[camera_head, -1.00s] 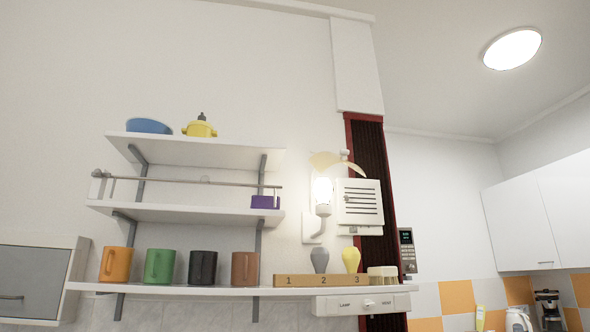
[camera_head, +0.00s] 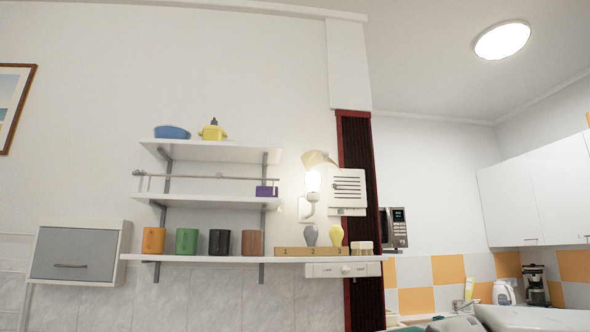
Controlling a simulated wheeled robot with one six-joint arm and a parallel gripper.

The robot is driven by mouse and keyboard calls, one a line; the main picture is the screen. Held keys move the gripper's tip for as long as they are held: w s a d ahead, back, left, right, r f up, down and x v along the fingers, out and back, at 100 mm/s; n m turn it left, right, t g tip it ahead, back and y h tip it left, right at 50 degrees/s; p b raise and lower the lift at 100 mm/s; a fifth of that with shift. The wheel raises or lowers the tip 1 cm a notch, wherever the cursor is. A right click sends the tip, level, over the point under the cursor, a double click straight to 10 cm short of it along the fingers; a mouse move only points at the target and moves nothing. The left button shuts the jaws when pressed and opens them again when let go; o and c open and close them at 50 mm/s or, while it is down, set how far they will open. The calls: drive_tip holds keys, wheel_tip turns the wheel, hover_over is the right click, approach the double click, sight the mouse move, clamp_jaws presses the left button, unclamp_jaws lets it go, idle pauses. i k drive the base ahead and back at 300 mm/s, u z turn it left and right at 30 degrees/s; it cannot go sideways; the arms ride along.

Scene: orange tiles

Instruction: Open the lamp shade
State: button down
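A wall lamp with a bright glowing bulb (camera_head: 313,181) is mounted right of the shelves, on a white wall plate. A beige lamp shade (camera_head: 318,158) sits above the bulb, tilted, and the bulb shows bare below it. The shade is small in the picture, so its hinge or fixing cannot be made out. A white slatted vent box (camera_head: 348,189) is just right of the lamp. My gripper is not in view.
Below the lamp, a long white shelf (camera_head: 210,258) holds several mugs (camera_head: 187,241), a numbered wooden block (camera_head: 297,251), and a grey (camera_head: 310,235) and a yellow bulb-shaped piece (camera_head: 336,236). A switch panel (camera_head: 342,269) hangs underneath. A microwave (camera_head: 393,228) stands to the right.

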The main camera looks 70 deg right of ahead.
sight(309, 159)
drive_tip(key=k, duration=1.1)
drive_tip(key=z, duration=1.4)
drive_tip(key=i, duration=0.5)
